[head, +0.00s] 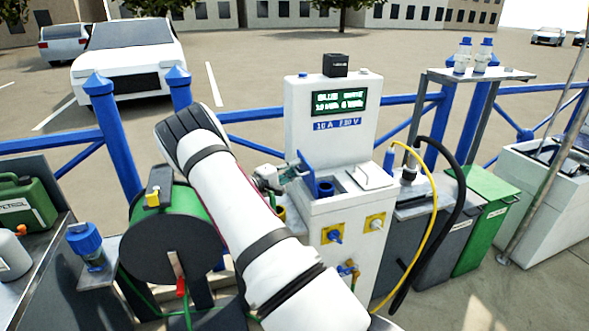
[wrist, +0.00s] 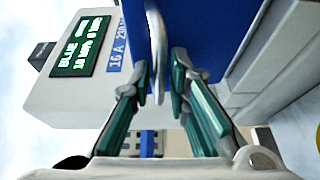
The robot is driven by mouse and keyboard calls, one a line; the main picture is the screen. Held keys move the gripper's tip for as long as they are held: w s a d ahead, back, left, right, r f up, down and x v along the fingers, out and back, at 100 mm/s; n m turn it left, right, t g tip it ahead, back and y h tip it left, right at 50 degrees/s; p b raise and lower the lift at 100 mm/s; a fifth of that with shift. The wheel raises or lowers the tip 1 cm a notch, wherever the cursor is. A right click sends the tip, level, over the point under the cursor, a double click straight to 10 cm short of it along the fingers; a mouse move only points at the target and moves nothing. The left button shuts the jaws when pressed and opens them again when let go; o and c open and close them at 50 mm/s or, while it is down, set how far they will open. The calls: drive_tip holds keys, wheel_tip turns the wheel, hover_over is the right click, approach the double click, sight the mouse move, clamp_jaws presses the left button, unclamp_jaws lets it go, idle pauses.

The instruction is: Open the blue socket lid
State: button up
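The blue socket lid (head: 306,168) stands raised at a steep tilt on the left of the white pedestal's ledge. The round blue socket (head: 325,189) shows uncovered beside it. My gripper (head: 294,170) is at the lid's left side. In the wrist view the lid (wrist: 210,28) fills the upper middle, with a grey metal loop (wrist: 157,60) along its left part. My gripper's teal-padded fingers (wrist: 160,72) are apart, one on each side of the loop. Whether either finger touches the lid or loop is not clear.
The white pedestal (head: 322,115) has a lit display, and a closed white lid (head: 371,176) lies right of the socket. A yellow cable (head: 429,220) and black hose hang at right. Blue railings run behind.

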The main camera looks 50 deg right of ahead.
drive_tip(key=shift+d, duration=0.2)
drive_tip(key=shift+c, duration=0.3)
clamp_jaws()
drive_tip(key=shift+s+d+r, duration=0.1)
